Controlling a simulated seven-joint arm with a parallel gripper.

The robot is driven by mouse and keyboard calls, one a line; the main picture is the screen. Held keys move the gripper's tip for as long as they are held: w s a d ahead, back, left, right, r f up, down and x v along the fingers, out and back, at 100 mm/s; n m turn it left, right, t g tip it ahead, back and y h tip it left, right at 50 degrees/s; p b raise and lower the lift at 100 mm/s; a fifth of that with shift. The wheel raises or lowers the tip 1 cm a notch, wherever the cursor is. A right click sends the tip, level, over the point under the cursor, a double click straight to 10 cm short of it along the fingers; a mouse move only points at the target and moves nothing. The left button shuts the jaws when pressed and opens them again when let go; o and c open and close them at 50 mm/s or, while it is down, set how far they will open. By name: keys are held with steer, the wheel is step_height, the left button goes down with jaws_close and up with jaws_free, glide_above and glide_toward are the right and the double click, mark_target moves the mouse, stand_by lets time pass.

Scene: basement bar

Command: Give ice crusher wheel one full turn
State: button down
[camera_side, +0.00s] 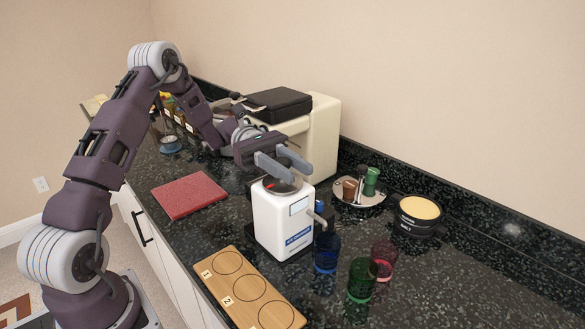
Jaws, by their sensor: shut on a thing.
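The ice crusher (270,222) is a white upright box with a blue label, standing on the dark counter. Its wheel (284,188) is a dark disc on top, with a small red mark toward its left side. My gripper (299,174) comes in from the upper left, its two grey fingers just over the wheel. It is shut on the wheel, though the fingers hide the exact place of contact. A short spout sticks out of the crusher's right side.
A wooden board (238,278) with numbered circles lies in front. Blue (326,252), green (362,280) and red (384,259) glasses stand at right. A red board (189,195) lies left. A cream machine (325,130), a shaker caddy (359,193) and a round tub (417,213) stand behind.

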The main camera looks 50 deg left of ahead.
steer(key=c, duration=1.1)
jaws_free()
steer(key=shift+o, duration=0.2)
